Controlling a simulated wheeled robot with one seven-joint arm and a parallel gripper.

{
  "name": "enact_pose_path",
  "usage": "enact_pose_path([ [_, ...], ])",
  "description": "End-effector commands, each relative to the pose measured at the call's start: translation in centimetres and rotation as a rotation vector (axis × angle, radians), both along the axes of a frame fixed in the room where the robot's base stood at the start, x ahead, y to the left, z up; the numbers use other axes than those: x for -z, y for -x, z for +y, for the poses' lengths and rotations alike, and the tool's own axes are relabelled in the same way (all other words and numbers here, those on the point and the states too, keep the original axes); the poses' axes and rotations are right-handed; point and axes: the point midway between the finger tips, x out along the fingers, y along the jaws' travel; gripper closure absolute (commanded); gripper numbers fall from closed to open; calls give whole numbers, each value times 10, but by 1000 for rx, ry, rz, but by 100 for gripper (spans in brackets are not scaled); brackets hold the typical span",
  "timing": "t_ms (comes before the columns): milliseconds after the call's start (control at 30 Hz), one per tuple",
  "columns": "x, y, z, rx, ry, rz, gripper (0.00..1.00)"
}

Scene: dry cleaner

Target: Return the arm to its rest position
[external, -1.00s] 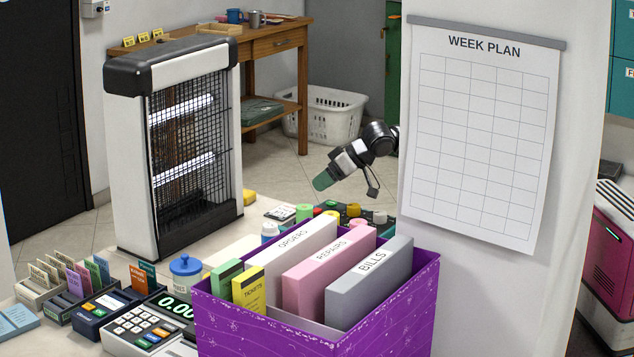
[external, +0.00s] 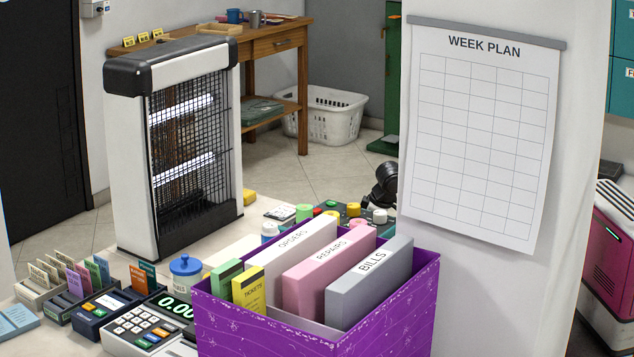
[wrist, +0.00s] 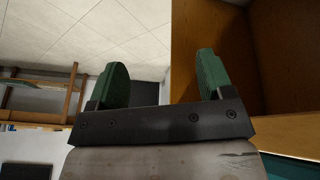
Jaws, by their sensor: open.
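My gripper (wrist: 160,85) shows in the wrist view with its two green fingers spread apart and nothing between them. In the external view only a dark part of my arm (external: 385,186) shows at the left edge of the white wall. The gripper itself is hidden in that view.
A purple box (external: 320,325) of binders stands in the foreground. A heater (external: 180,145) stands at its left on the counter. A wooden desk (external: 270,42) and a white basket (external: 330,115) are behind. Open floor (external: 300,180) lies between.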

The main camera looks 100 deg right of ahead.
Motion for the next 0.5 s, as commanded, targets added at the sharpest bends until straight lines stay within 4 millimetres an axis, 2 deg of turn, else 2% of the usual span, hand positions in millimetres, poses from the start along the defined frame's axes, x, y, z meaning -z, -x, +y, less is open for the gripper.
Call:
enact_pose_path([
  [33, 19, 10, -1, -34, -11, 42, 26],
  [100, 41, 21, -1, -90, -31, 94, 26],
  [300, 99, 56, 0, -244, -98, 225, 26],
  [500, 135, 82, 3, -353, -155, 300, 26],
])
